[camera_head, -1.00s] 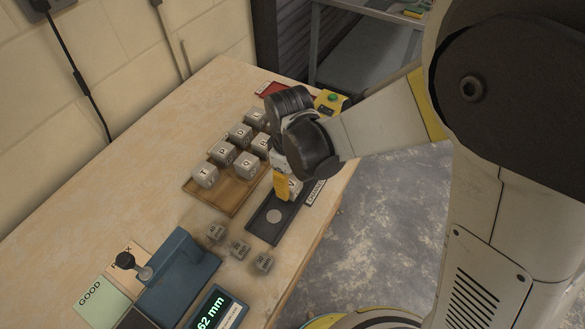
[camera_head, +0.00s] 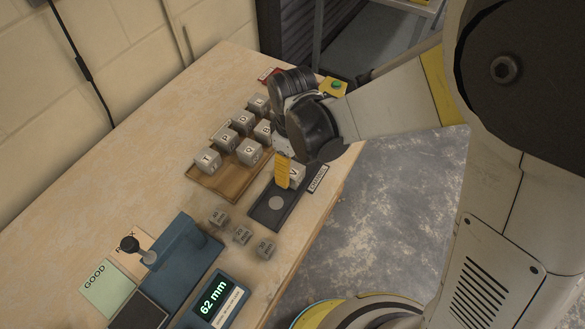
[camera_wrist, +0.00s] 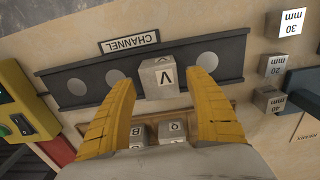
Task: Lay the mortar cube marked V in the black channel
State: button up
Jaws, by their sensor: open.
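The grey mortar cube marked V (camera_wrist: 159,80) sits in the black channel (camera_wrist: 100,76) in the wrist view, between two round pale spots of the channel. In the head view the V cube (camera_head: 297,173) shows at the upper part of the channel (camera_head: 263,217), partly behind a yellow finger. My gripper (camera_wrist: 165,84) is open. Its yellow fingertips stand on either side of the V cube, with a visible gap at least on the left. My gripper also shows in the head view (camera_head: 284,172), over the channel.
A wooden tray (camera_head: 225,182) with several lettered cubes, among them T (camera_head: 208,161) and Q (camera_head: 249,152), stands left of the channel. Small marked blocks (camera_head: 242,235) lie below it. A blue device (camera_head: 182,256) and a 62 mm display (camera_head: 213,297) stand nearer.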

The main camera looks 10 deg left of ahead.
aim_at(293, 169)
notch_tip(293, 169, up, 10)
jog(key=p, duration=0.3)
jog(key=s+d+r+m+t, duration=0.1)
jog(key=d+r+m+t, duration=0.1)
jog(key=d, duration=0.6)
jog(key=s+d+r+m+t, duration=0.2)
jog(key=d+r+m, duration=0.3)
jog(key=d+m, duration=0.2)
jog(key=s+d+r+m+t, duration=0.2)
jog(key=d+r+m+t, duration=0.1)
jog(key=d, duration=0.7)
jog(key=shift+s+d+r+m, duration=0.3)
jog(key=shift+r+m, duration=0.3)
jog(key=shift+m, duration=0.2)
jog(key=shift+a, duration=0.1)
